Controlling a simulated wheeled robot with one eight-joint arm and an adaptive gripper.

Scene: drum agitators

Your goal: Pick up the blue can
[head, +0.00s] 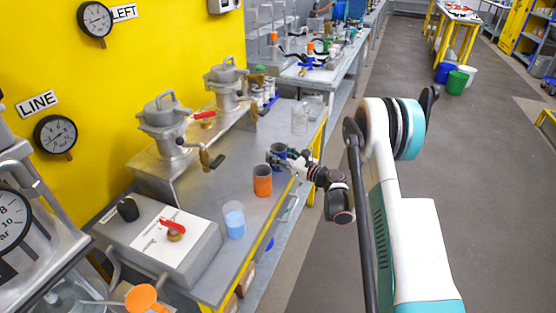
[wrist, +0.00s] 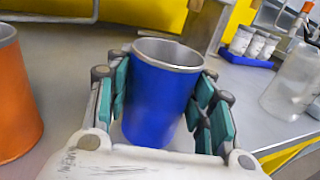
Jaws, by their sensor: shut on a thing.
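The blue can (wrist: 158,92) stands upright in the middle of the wrist view, open at the top with a metal rim. My gripper (wrist: 165,105) is shut on it, with teal finger pads against its left and right sides. In the head view the blue can (head: 278,149) is small and partly hidden by my gripper (head: 290,160). I cannot tell whether its base touches the table.
An orange can (head: 262,181) stands close by, nearer the camera. A clear cup with light blue contents (head: 235,222) is nearer still. A clear bottle (head: 299,118) stands beyond the blue can. Metal agitators (head: 165,120) line the yellow wall at left.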

